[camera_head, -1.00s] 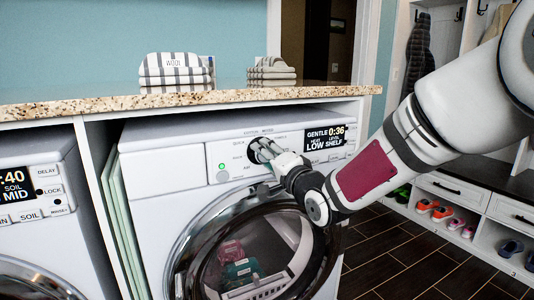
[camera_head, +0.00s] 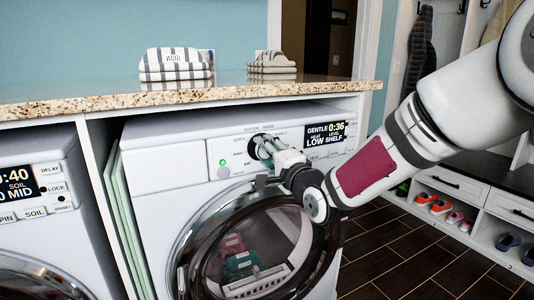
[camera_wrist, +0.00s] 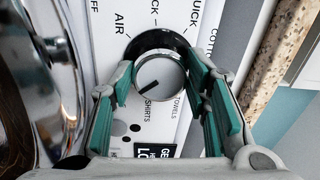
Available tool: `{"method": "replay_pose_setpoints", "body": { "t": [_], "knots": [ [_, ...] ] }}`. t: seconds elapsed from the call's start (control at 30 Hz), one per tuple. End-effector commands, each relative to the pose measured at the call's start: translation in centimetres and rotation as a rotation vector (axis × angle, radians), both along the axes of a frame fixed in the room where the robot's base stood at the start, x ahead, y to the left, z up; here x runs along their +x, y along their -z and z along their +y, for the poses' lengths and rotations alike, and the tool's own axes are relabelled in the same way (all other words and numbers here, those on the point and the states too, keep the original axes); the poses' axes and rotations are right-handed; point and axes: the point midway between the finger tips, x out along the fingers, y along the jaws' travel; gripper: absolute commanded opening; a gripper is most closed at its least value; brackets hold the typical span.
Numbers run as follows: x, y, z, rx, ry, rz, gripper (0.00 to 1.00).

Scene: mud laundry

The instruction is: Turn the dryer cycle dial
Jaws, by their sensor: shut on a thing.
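The dryer cycle dial (camera_wrist: 158,78) is a round silver knob with a dark surround on the dryer's white front panel. Its dark pointer line slants down-left, toward the printed word SHIRTS in the wrist view. My gripper (camera_wrist: 162,82) has its teal-padded fingers on both sides of the knob and is shut on it. The dryer display (camera_head: 325,134) reads GENTLE 0:36 and LOW SHELF.
The dryer's round glass door (camera_head: 253,250) is below my gripper. A granite counter (camera_head: 200,96) with folded striped towels (camera_head: 176,70) overhangs the panel. The washer (camera_head: 35,185) stands at the left. A shoe bench (camera_head: 450,190) is at the right.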

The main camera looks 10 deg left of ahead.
Motion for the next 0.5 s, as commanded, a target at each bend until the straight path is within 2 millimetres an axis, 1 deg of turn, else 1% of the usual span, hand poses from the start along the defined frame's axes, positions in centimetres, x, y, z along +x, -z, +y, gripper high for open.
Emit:
{"method": "replay_pose_setpoints", "body": {
  "t": [0.07, 0.1, 0.13, 0.17, 0.5],
  "knots": [
    [0.05, 0.07, -0.09, 0.001, 0.002, 0.003, 0.15],
    [0.06, 0.08, -0.09, 0.001, 0.002, 0.003, 0.52],
    [0.05, 0.07, -0.08, 0.001, 0.002, 0.003, 0.59],
    [0.04, 0.07, -0.08, 0.001, 0.002, 0.003, 0.63],
    [-0.11, 0.02, -0.12, 0.0, 0.001, 0.001, 0.63]
  ]
}}
